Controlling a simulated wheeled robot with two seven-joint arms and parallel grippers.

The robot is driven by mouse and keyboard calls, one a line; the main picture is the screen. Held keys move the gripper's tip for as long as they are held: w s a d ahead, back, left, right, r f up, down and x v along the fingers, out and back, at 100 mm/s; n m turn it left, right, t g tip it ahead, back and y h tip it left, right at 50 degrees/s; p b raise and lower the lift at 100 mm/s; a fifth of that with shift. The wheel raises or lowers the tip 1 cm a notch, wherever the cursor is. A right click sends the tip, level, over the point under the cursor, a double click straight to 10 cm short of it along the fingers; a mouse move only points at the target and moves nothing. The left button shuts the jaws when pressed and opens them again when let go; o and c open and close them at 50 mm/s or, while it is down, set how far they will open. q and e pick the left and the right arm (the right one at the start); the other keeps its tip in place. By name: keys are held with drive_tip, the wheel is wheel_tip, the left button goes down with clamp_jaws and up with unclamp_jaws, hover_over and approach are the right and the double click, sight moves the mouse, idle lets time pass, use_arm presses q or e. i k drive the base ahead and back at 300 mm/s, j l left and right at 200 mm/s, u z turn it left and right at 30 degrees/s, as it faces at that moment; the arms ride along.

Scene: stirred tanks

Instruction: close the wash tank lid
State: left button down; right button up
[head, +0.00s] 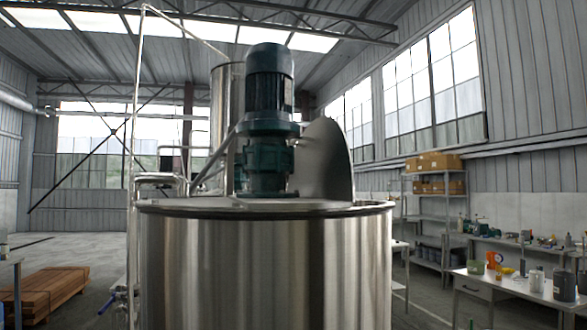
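The wash tank (265,270) is a large, round, shiny steel vessel that fills the middle of the head view. A green motor with gearbox (268,120) stands upright on its top. The lid (323,160) is a steel half-disc standing raised at the right of the motor, so the tank is open on that side. The motor hides part of the lid's left edge. The tank opening itself is too edge-on to see into. Neither of my grippers shows in the view.
A white workbench (520,288) with bottles and jars stands at the right. A shelf rack (430,215) with cardboard boxes (433,162) is behind it. Thin pipes (134,180) rise along the tank's left side. Stacked timber (45,292) lies at far left. Floor shows between.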

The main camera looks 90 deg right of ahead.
sight(324, 169)
drive_tip(key=z, duration=2.8)
